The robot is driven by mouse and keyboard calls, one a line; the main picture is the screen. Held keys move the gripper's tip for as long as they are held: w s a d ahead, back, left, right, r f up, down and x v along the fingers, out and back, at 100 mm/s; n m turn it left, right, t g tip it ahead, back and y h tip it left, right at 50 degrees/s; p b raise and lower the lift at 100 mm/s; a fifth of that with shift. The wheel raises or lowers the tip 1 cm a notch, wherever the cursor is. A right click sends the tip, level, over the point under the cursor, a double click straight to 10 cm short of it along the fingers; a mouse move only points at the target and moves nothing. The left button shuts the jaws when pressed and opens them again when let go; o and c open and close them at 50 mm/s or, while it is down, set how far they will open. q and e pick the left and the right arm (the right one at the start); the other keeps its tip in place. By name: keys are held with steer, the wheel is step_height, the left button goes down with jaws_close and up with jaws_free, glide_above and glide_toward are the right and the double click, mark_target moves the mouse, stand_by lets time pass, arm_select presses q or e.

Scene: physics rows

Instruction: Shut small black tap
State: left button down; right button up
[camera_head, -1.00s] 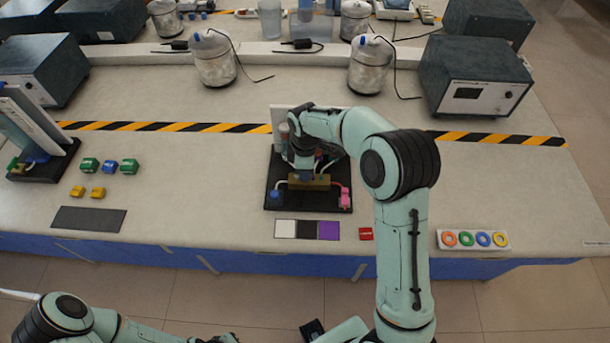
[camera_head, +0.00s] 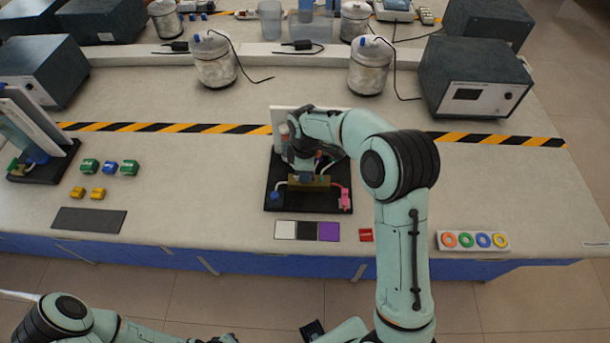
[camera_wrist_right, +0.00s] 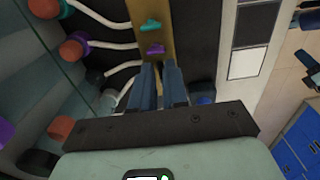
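The tap board (camera_head: 281,165) is a black base with a white back panel and a brass bar (camera_head: 325,181) along its front. In the right wrist view the brass bar (camera_wrist_right: 148,14) carries a green tap (camera_wrist_right: 150,25) and a purple tap (camera_wrist_right: 155,48). I cannot make out the small black tap; my fingers cover that part of the bar. My right gripper (camera_head: 304,178) is down at the bar. Its fingers (camera_wrist_right: 159,68) are close together with a narrow gap; whether anything is between them is hidden. My left gripper (camera_head: 222,339) is barely in view at the bottom edge.
Pale tubes run from the bar to coloured bottle caps (camera_wrist_right: 72,48) beside a clear panel. A blue fitting (camera_head: 275,197) and a pink fitting (camera_head: 345,199) flank the bar. Colour swatches (camera_head: 286,230) lie in front.

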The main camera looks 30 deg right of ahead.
jaws_close()
steer(key=m, duration=0.4)
steer(key=shift+m, duration=1.4)
